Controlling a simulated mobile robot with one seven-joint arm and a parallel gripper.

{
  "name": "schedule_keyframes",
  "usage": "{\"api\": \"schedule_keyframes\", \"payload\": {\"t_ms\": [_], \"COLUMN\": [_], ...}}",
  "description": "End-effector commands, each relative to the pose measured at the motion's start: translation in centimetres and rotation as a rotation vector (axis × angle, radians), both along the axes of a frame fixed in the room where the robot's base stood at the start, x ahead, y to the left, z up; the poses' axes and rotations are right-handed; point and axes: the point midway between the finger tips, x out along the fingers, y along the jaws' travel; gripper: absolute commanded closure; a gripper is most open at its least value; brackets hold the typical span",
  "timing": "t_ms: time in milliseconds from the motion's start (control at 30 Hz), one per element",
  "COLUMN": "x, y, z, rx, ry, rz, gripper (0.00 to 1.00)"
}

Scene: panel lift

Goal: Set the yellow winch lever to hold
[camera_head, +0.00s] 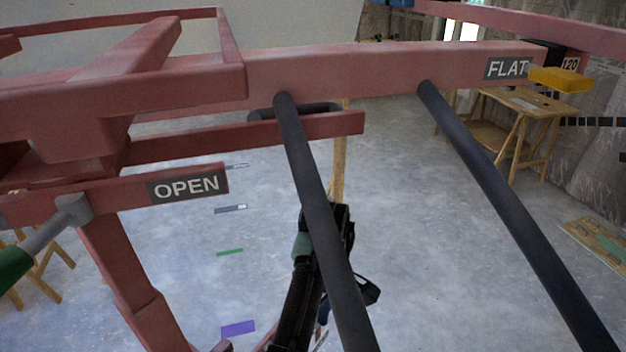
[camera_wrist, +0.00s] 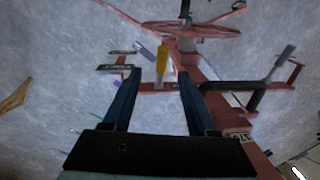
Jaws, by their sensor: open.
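The yellow lever (camera_wrist: 162,57) shows in the wrist view as a short upright handle against the red frame of the lift. My gripper (camera_wrist: 159,74) is open, with its two dark blue fingers pointing toward the lever. The lever appears between and just beyond the fingertips; I cannot tell the depth gap, and nothing is clasped. A dark label plate (camera_wrist: 114,67) sits left of the lever, its text too small to read. In the head view the winch lever is not clearly visible, and dark bars partly hide my arm.
In the head view, the red lift frame (camera_head: 330,75) crosses the top, with an OPEN plate (camera_head: 187,187), a FLAT plate (camera_head: 507,68) and a yellow block (camera_head: 560,79). Two dark bars (camera_head: 500,200) slant downward. A green handle (camera_head: 14,266) is at left. A wooden trestle table (camera_head: 525,102) stands behind.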

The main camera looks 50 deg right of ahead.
Motion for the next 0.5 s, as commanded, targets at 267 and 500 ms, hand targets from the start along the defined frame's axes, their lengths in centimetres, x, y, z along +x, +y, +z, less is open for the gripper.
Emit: {"api": "schedule_keyframes", "payload": {"t_ms": [267, 500], "x": [-0.2, -0.2], "y": [0.3, 1.0], "z": [-4.7, -8.6], "rx": [-0.001, 0.003], "ry": [0.004, 0.004], "rz": [0.000, 0.001], "gripper": [0.42, 0.42]}}
